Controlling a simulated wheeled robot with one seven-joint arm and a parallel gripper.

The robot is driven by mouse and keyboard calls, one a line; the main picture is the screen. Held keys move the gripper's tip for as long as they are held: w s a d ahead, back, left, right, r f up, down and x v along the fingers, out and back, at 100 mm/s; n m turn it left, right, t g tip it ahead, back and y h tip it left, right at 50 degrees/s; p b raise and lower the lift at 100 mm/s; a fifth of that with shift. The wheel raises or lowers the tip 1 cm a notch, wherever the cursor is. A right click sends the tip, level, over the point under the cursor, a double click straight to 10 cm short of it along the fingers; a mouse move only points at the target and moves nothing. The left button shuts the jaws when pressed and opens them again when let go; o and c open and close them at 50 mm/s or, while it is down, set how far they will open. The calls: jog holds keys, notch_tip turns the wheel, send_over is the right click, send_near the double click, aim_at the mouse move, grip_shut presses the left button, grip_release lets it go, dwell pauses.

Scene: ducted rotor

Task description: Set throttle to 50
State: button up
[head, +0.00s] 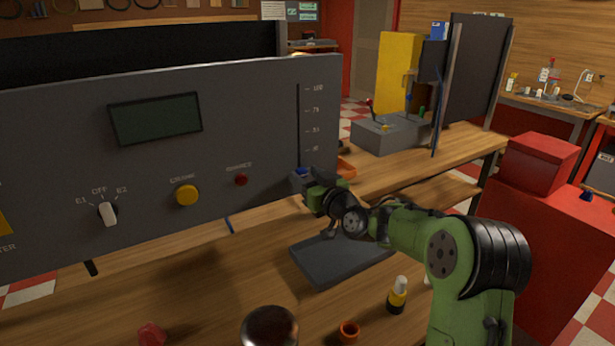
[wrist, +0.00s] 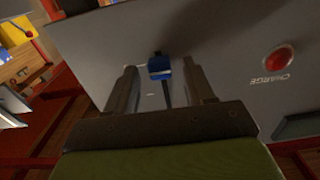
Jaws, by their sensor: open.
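The grey control panel (head: 240,115) has a vertical throttle slot (head: 299,120) on its right side, with a scale beside it that reads 100 at the top. The blue throttle knob (head: 302,171) is at the low end of the slot. My gripper (head: 312,180) is at the panel, right at the knob. In the wrist view, the blue knob (wrist: 160,67) sits between the two open fingers of my gripper (wrist: 162,85). There is a gap on each side of the knob, and no contact is visible.
A grey plate (head: 325,262) lies on the bench below.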

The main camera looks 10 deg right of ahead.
aim_at(298, 132)
grip_shut()
dwell(0.3)
notch_tip(298, 132, up, 10)
jog(key=p, duration=0.3)
jog(key=shift+r+p, duration=0.1)
jog(key=shift+p, duration=0.25)
grip_release()
jog(key=b+v, duration=0.1)
jog(key=v, duration=1.4)
jog(key=shift+s+b, duration=0.3)
jog(key=shift+s, duration=0.05)
